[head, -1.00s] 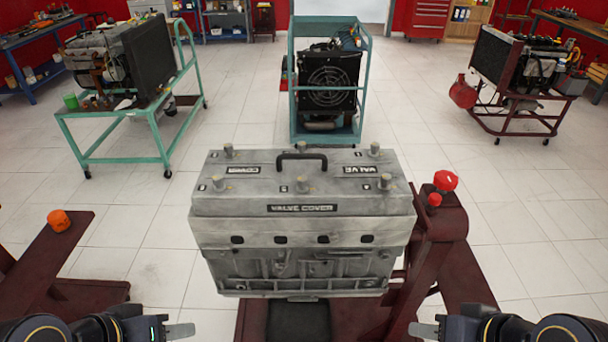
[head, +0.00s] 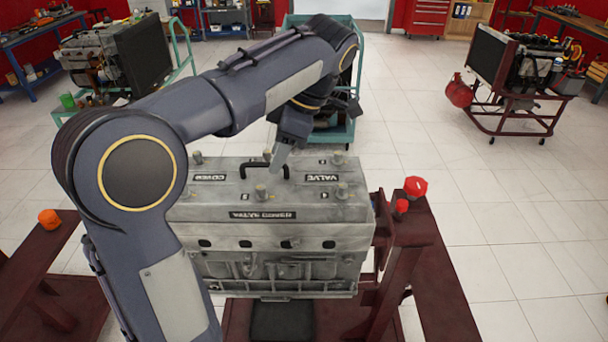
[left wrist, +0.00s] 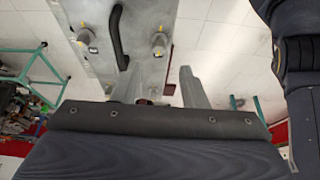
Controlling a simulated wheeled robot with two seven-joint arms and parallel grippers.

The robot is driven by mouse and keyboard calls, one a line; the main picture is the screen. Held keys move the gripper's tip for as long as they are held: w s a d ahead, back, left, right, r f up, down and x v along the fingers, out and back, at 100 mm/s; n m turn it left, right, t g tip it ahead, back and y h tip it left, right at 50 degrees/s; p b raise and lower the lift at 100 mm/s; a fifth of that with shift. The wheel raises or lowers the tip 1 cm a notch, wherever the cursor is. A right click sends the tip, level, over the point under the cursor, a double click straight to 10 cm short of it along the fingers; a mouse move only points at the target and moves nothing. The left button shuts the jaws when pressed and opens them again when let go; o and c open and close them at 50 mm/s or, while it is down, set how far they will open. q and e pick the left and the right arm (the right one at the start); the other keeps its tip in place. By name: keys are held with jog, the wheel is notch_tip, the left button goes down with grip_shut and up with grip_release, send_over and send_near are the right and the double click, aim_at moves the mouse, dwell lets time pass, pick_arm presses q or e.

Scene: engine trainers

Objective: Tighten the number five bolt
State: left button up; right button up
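The grey engine block with its valve cover (head: 225,203) stands on a dark red stand. Bolts stick up from the cover, including a near middle bolt (head: 260,191), a near right bolt (head: 342,190), a far left bolt (head: 197,157) and a far right bolt (head: 338,158). The number marks are too small to read, so I cannot tell which is five. My left gripper (head: 282,158) points down above the cover, by the black handle (head: 249,168). In the left wrist view its fingers (left wrist: 163,90) are apart, with a bolt (left wrist: 160,40) beyond them. My right gripper is out of view.
A red knob (head: 415,187) stands on the stand's post, right of the engine. An orange cap (head: 48,218) sits on the left beam. Other engines on carts stand behind, including one on a red cart (head: 515,120). The floor to the right is clear.

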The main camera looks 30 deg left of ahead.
aim_at(263, 187)
pick_arm(q)
jog(key=x, duration=0.7)
jog(key=shift+a+f+p, duration=0.25)
jog(key=shift+f+p, duration=0.05)
jog(key=shift+p, duration=0.1)
jog(key=shift+c, duration=0.5)
grip_shut()
